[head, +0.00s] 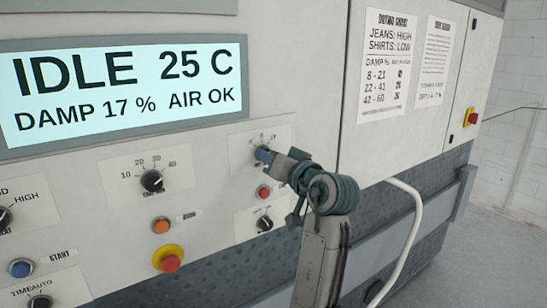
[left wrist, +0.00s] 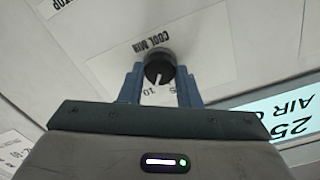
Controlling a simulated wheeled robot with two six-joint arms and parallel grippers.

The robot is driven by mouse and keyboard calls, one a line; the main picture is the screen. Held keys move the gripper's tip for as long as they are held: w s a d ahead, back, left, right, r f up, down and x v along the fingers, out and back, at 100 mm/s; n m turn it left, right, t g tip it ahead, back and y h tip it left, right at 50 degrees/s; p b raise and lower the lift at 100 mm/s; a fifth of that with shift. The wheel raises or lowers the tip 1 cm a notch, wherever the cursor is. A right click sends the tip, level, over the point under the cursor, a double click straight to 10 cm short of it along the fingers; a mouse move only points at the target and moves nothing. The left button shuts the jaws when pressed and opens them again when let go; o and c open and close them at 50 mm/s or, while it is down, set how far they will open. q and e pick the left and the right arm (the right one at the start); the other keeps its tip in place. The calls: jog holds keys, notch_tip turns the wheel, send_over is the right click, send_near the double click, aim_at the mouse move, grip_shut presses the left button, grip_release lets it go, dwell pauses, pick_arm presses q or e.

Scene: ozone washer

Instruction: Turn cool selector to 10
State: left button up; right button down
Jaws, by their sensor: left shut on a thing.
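The cool selector (left wrist: 159,68) is a round black knob with a white pointer on a white plate marked "COOL MIN", upside down in the left wrist view. Its pointer aims at the number side of the plate, close to the "10" mark; the exact setting is hard to read. My left gripper (left wrist: 159,88) has its two blue fingers on either side of the knob, shut on it. In the head view, my left gripper (head: 264,155) is at the upper right plate of the panel and hides most of the knob. My right gripper is not in view.
Another dial (head: 152,180) marked 10 to 40 is to the left. A red button (head: 264,192) and a small knob (head: 264,223) are below the gripper. The display (head: 125,90) reads IDLE 25 C. A white hose (head: 408,240) hangs at the right.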

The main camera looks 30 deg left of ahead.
pick_arm(q)
jog(key=shift+m, duration=0.4)
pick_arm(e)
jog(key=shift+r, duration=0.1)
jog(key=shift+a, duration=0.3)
pick_arm(q)
jog(key=o, duration=0.9)
jog(key=shift+a, duration=0.1)
jog(key=shift+c, duration=0.2)
jog(key=shift+o, duration=0.6)
jog(key=shift+w+a+f, duration=0.1)
jog(key=shift+a, duration=0.25)
jog(key=shift+d, duration=0.1)
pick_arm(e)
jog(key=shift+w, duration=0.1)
pick_arm(q)
jog(key=shift+d, duration=0.1)
